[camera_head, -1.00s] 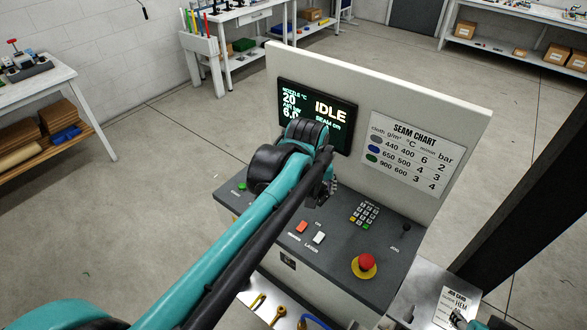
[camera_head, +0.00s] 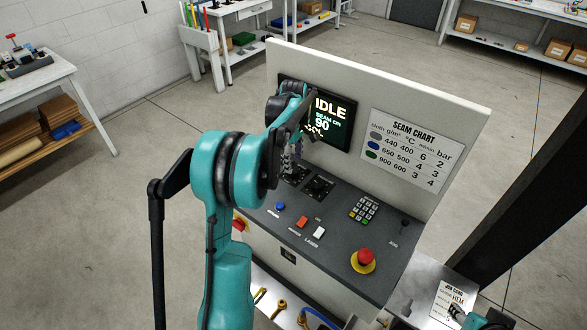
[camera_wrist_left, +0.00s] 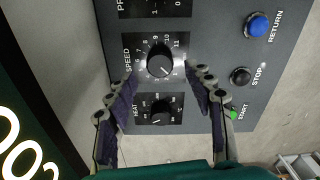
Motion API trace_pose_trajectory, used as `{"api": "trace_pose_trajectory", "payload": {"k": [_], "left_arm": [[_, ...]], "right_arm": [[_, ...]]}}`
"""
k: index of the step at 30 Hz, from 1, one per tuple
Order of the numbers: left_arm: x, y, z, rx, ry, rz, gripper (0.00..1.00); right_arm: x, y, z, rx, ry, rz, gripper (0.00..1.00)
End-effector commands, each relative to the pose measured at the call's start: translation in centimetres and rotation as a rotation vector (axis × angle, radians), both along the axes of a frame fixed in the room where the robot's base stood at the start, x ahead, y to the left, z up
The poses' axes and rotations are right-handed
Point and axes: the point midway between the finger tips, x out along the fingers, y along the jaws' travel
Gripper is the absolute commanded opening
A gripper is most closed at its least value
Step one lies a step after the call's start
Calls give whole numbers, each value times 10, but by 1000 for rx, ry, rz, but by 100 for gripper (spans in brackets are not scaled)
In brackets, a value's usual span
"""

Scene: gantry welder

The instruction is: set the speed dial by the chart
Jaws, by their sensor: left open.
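The speed dial (camera_wrist_left: 160,65), a round black knob with a white mark on a numbered black plate, shows in the left wrist view. My left gripper (camera_wrist_left: 160,77) is open, with one dark finger on each side of the dial; I cannot tell whether they touch it. The heat dial (camera_wrist_left: 161,110) sits just below it between the fingers. In the head view my left gripper (camera_head: 290,165) hangs over the panel's dials and partly hides them. The seam chart (camera_head: 408,150) is on the upright board. Part of my right gripper (camera_head: 470,318) shows at the lower right edge.
The display (camera_head: 330,118) reads IDLE and is partly covered by my left arm. The panel holds a keypad (camera_head: 363,209), a red stop knob (camera_head: 366,258), a joystick (camera_head: 404,224) and a blue return button (camera_wrist_left: 257,25). A job card (camera_head: 455,300) lies at lower right.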

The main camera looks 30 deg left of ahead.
Motion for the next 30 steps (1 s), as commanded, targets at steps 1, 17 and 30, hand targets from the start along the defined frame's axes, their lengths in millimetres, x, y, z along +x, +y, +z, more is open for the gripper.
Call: {"api": "trace_pose_trajectory", "payload": {"k": [1, 17, 30], "left_arm": [[0, 0, -11, 0, 0, -1, 53], [0, 0, -35, 0, -1, -2, 53], [0, 0, -34, 0, -1, -10, 3]], "right_arm": [[0, 0, -5, 0, 0, 0, 40], [0, 0, -10, 0, 0, 0, 40], [0, 0, -9, 0, 0, 0, 40]]}}
